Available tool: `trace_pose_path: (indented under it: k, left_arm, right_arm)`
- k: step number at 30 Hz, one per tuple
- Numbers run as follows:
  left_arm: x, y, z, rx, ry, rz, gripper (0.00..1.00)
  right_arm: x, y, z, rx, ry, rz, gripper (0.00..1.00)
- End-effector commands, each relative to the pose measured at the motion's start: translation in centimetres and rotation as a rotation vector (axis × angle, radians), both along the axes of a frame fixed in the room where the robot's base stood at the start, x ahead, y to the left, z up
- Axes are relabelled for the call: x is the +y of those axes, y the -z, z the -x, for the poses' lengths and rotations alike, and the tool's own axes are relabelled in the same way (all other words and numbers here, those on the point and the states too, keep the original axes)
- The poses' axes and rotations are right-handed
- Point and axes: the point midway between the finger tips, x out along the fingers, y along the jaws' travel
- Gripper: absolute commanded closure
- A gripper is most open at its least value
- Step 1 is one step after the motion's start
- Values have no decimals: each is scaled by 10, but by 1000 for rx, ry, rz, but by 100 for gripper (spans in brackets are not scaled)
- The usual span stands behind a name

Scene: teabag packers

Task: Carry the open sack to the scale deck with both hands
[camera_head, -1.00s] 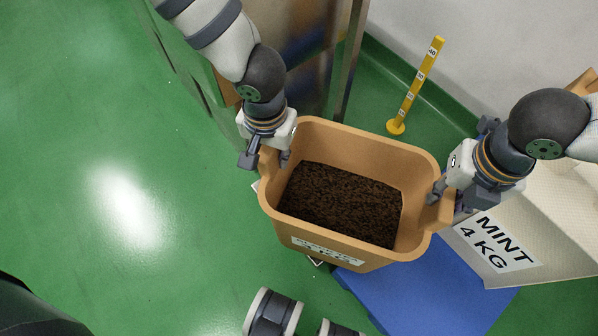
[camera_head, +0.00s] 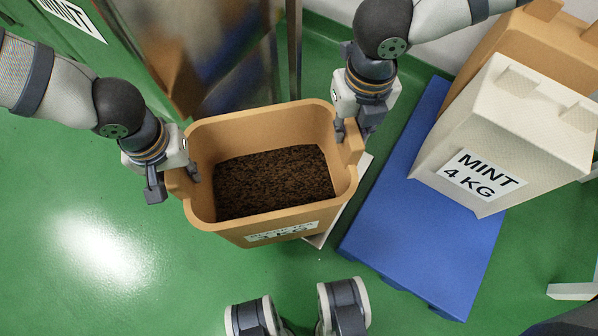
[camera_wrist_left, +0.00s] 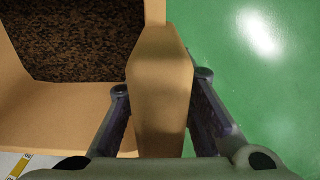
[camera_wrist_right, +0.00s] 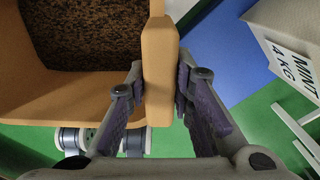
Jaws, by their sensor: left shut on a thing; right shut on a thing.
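The open sack (camera_head: 262,226) is a tan, box-like container with dark brown loose contents (camera_head: 275,180) and a white label on its front. It hangs roughly level between my two grippers. My left gripper (camera_head: 175,184) is shut on the sack's left handle, which shows between the fingers in the left wrist view (camera_wrist_left: 162,95). My right gripper (camera_head: 352,135) is shut on the right handle, seen in the right wrist view (camera_wrist_right: 160,75). A pale flat plate edge (camera_head: 325,235) shows below and right of the sack; most of it is hidden, so I cannot tell whether it is the scale deck.
A blue pallet (camera_head: 400,215) lies on the green floor to the right. A white sack labelled MINT 4 KG (camera_head: 490,150) stands on it, with a tan sack (camera_head: 530,50) behind. A metallic cabinet (camera_head: 215,60) stands behind the carried sack. The floor at left is clear.

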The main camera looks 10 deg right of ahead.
Motion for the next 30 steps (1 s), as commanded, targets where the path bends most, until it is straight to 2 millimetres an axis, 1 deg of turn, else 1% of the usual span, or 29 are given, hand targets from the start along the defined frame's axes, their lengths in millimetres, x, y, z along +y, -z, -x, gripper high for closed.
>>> trace_pose_path:
  k: [4, 8, 23, 24, 26, 27, 30]
  left_arm:
    - [-1, 4, 0, 1, 1, 4, 100]
    - [-1, 13, 2, 9, 1, 4, 100]
    - [-1, 65, 10, 52, 1, 4, 100]
    - [-1, 67, 11, 55, 0, 2, 76]
    - [-1, 63, 11, 52, 0, 2, 63]
    - [-1, 63, 11, 51, 0, 2, 58]
    - [-1, 62, 10, 51, 0, 2, 58]
  right_arm:
    - [1, 4, 0, 0, -1, -3, 100]
    - [1, 12, 1, 8, -1, -3, 100]
    - [1, 65, 7, 51, -1, -4, 100]
    - [1, 67, 9, 55, -1, -2, 76]
    - [1, 63, 8, 51, -1, -2, 63]
    - [1, 63, 8, 51, -1, -2, 58]
    - [1, 62, 8, 51, 0, -1, 58]
